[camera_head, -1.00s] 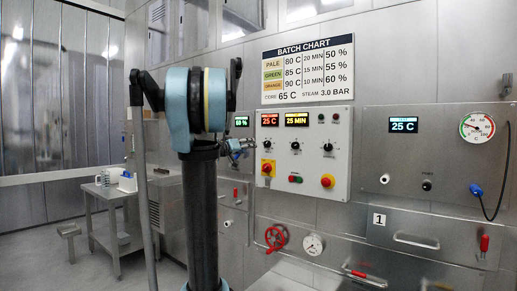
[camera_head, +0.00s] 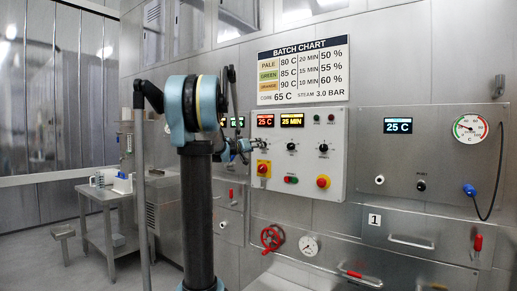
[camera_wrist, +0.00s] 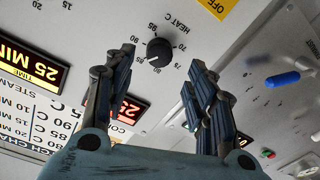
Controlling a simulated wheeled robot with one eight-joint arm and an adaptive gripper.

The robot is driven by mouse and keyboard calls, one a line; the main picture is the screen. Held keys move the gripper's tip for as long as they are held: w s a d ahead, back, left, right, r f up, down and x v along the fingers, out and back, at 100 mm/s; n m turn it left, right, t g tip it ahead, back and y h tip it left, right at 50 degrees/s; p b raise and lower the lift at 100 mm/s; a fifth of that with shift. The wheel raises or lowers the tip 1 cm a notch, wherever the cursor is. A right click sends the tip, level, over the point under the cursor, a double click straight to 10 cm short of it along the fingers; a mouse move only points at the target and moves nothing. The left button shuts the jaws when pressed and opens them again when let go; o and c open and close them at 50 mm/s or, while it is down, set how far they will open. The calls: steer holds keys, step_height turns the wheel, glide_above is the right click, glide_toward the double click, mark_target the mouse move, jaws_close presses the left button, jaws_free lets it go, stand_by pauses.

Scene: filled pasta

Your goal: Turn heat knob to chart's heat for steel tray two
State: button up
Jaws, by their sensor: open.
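The heat knob (camera_wrist: 160,51) is black and round on the grey control panel (camera_head: 333,180), ringed by numbers from 70 to 95. A small pale mark shows on its face, but its exact setting is hard to read. My gripper (camera_wrist: 160,92) is open, its two fingers apart below the knob in the wrist view and not closed on it. In the head view my gripper (camera_head: 246,149) is at the panel's left edge, by the heat knob. The batch chart (camera_head: 303,70) lists pale 80 C, green 85 C and orange 90 C. I see no tray.
A red valve wheel (camera_head: 272,238) and gauge (camera_head: 309,246) are lower. A hatch marked 1 (camera_head: 374,219) is at right.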

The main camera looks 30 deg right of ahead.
steer(key=shift+x, duration=2.8)
steer(key=c, duration=1.1)
